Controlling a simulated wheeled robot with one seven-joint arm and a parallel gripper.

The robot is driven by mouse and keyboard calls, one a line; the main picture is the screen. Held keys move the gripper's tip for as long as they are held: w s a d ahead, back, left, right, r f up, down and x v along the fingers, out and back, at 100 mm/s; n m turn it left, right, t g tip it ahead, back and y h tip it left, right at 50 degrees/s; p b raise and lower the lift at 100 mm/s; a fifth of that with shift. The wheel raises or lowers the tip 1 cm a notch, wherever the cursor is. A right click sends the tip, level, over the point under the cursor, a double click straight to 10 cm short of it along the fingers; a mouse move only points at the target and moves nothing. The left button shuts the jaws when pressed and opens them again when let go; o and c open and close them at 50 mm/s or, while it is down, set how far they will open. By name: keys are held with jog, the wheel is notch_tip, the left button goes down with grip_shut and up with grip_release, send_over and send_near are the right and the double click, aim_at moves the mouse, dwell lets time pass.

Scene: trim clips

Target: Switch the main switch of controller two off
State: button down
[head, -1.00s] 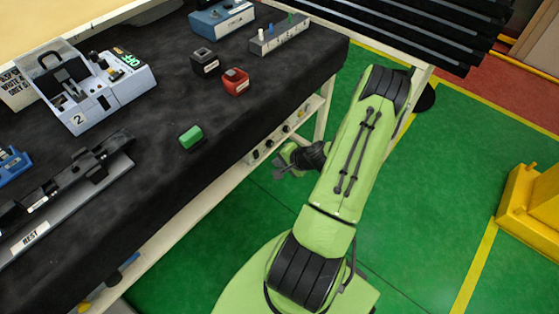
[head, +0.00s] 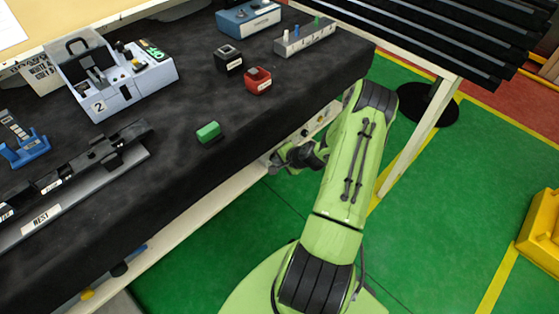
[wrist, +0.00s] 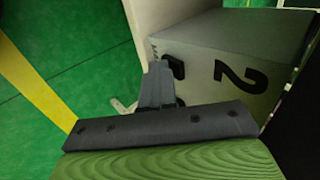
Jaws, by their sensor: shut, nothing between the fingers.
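In the wrist view a grey box (wrist: 208,45) with a large black "2" stands just beyond my fingers. A partly hidden label starting "MA" is on its face, and beside it a black part (wrist: 176,70), possibly the main switch, shows right behind the fingertips. Its position cannot be told. My gripper (wrist: 155,80) is shut and empty, its tips in front of this part; contact cannot be told. In the head view my gripper (head: 280,160) is low at the bench's front side, covering part of a row of knobs (head: 305,132) under the bench top.
On the black bench top lie a pale console (head: 125,85) also marked 2, a green block (head: 208,132), a red block (head: 257,80) and a black block (head: 229,59). A bench leg (head: 420,135) stands right of my arm. Green floor (head: 430,230) is open at right.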

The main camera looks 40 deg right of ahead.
jog(key=shift+w+r, duration=0.1)
jog(key=shift+r+p, duration=0.65)
jog(key=shift+r, duration=0.15)
